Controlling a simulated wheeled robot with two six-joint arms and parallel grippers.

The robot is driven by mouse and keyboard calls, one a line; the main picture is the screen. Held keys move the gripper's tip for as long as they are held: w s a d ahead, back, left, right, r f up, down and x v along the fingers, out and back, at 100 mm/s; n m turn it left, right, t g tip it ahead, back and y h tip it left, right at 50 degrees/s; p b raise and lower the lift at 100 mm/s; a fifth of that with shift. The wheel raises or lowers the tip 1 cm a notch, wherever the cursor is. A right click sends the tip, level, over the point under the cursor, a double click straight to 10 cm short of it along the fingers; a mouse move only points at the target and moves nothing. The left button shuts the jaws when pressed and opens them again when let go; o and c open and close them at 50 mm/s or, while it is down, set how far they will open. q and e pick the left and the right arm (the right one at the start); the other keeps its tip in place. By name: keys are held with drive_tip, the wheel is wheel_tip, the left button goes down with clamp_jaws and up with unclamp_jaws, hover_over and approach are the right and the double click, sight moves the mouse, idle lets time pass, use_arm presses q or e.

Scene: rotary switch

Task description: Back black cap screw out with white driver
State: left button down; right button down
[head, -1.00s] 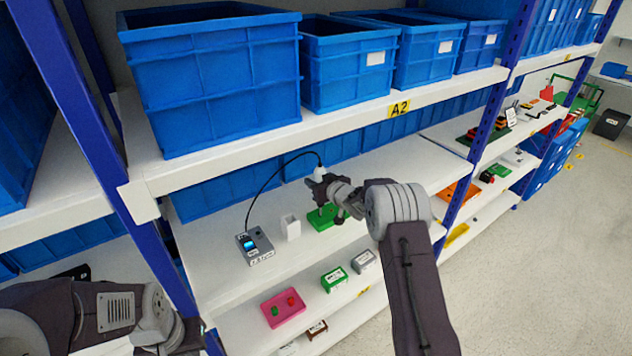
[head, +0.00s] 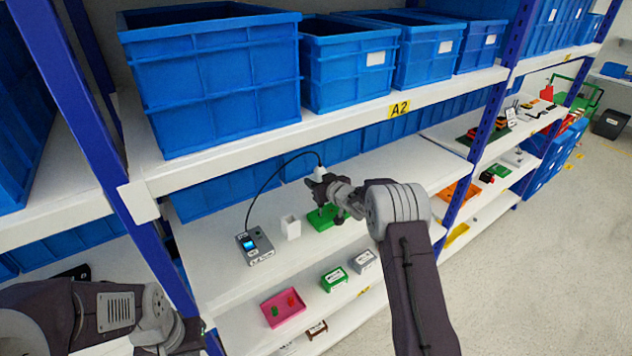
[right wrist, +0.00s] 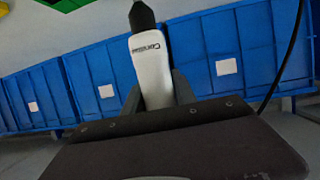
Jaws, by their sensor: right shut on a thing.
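My right gripper (head: 326,187) is shut on the white driver (head: 320,172), over the green block (head: 322,217) on the middle shelf. The driver also shows in the right wrist view (right wrist: 151,68), between the fingers, with its dark nose at the top of that picture. In the head view its tip points down at the green block. The black cap screw is too small or hidden to make out. My left arm is at the lower left of the head view; its fingers cannot be made out clearly.
A grey controller box (head: 255,246) with a lit display is cabled to the driver. A white holder (head: 291,227) stands between it and the green block. A pink tray (head: 284,307) and small boxes sit on the shelf below. Blue bins (head: 215,80) fill the shelf above.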

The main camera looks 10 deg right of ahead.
wheel_tip(320, 180, up, 4)
drive_tip(key=p, duration=0.4)
drive_tip(key=shift+w+r, duration=0.1)
drive_tip(key=shift+r, duration=0.15)
